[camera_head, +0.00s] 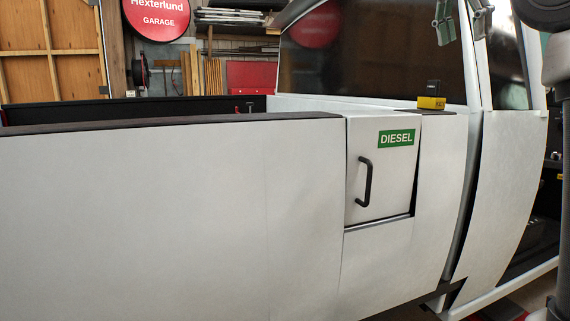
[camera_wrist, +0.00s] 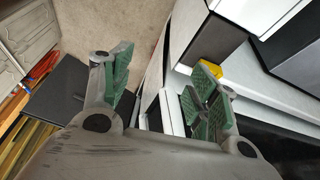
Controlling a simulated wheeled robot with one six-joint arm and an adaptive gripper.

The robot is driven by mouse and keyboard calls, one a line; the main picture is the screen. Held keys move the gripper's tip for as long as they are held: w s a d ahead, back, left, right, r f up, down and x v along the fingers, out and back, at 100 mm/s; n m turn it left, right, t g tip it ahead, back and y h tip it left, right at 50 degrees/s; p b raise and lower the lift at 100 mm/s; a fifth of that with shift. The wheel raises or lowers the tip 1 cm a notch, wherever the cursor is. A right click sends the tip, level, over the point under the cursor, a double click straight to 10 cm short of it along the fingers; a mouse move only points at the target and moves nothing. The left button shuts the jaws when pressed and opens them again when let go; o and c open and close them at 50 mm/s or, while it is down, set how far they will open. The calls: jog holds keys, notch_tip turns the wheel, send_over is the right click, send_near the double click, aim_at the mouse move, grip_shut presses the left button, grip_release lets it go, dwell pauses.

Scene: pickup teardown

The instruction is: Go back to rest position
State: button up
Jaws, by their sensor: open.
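My gripper (camera_head: 461,20) shows at the top right of the head view, in front of the truck's cab window. Its green-padded fingers are apart with nothing between them. In the wrist view my gripper (camera_wrist: 163,90) is also open and empty, with carpet-like floor and part of the white truck behind it. In the head view the gripper is above and to the right of the diesel flap (camera_head: 388,165), clear of its black handle (camera_head: 363,181). A dark gap shows under the flap; I cannot tell whether it is fully closed.
The white truck side (camera_head: 170,205) fills most of the head view. A yellow block (camera_head: 432,103) with a black part on top sits on the side's upper edge. The cab door (camera_head: 505,195) is at the right. Bare floor (camera_wrist: 120,22) shows in the wrist view.

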jog(key=s+f+n+t+y, duration=0.1)
jog(key=s+f+n, duration=0.3)
jog(key=s+f, duration=0.3)
jog(key=s+f+n+t+y, duration=0.1)
jog(key=s+f+n, duration=0.3)
jog(key=f, duration=1.3)
jog(key=s+a+f+n+y, duration=0.1)
jog(key=s+f+n, duration=0.4)
jog(key=s+f, duration=0.5)
notch_tip(320, 180, down, 3)
jog(key=shift+s+t+y, duration=0.4)
jog(key=shift+y, duration=0.1)
jog(key=shift+c, duration=0.4)
